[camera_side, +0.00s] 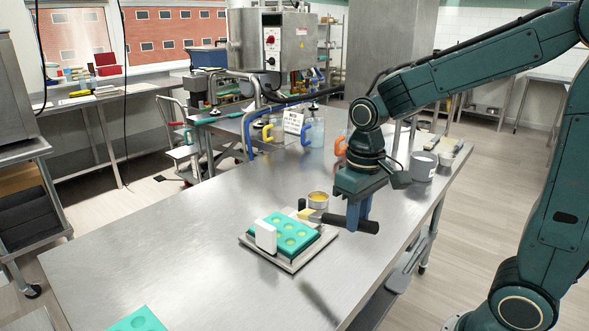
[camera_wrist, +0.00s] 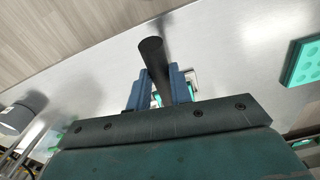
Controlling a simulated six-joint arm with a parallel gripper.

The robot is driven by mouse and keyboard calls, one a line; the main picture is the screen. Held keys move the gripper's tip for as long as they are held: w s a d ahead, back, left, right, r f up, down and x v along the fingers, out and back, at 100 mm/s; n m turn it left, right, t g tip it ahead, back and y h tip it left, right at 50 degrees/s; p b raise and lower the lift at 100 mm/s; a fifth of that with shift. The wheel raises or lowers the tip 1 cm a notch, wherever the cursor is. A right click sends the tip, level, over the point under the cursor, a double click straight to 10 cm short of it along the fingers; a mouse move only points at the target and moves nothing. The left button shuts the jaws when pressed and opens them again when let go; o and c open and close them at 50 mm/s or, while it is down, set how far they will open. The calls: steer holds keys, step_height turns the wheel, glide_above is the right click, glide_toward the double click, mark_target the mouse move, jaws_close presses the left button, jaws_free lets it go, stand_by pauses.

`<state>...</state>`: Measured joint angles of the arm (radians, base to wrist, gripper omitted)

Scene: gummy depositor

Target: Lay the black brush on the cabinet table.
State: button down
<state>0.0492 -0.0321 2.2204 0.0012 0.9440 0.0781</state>
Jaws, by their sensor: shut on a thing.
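The black brush (camera_side: 338,220) is held between the blue fingers of my gripper (camera_side: 358,212), above the steel table (camera_side: 170,255). Its dark handle points right and a pale yellow end points left, near the teal mold. In the wrist view, the round black handle of the brush (camera_wrist: 152,52) sticks out between the fingers of my gripper (camera_wrist: 160,88); its other end is mostly hidden. A shadow lies on the tabletop below. I cannot tell which surface is the cabinet table.
A teal mold (camera_side: 270,228) with a white block on it sits on a tray just left of my gripper. A small yellow-filled cup (camera_side: 318,199) stands behind. A grey pot (camera_side: 423,166) and jugs stand farther back. The table's front-left area is mostly clear.

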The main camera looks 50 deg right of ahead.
steer(key=m, duration=0.1)
steer(key=f+m, duration=0.1)
steer(key=w+f+m, duration=0.1)
steer(key=m, duration=0.1)
steer(key=shift+d+f+t, duration=0.2)
steer(key=shift+d+t, duration=0.1)
steer(key=shift+d, duration=0.05)
steer(key=w+d+f+m+h, duration=0.2)
steer(key=f+m, duration=0.4)
steer(key=m, duration=0.6)
steer(key=shift+d+m+g+h, duration=0.3)
steer(key=shift+d+g+h, duration=0.1)
steer(key=shift+d+h, duration=0.4)
steer(key=shift+a+f, duration=0.1)
steer(key=shift+f, duration=0.15)
steer(key=shift+f, duration=3.05)
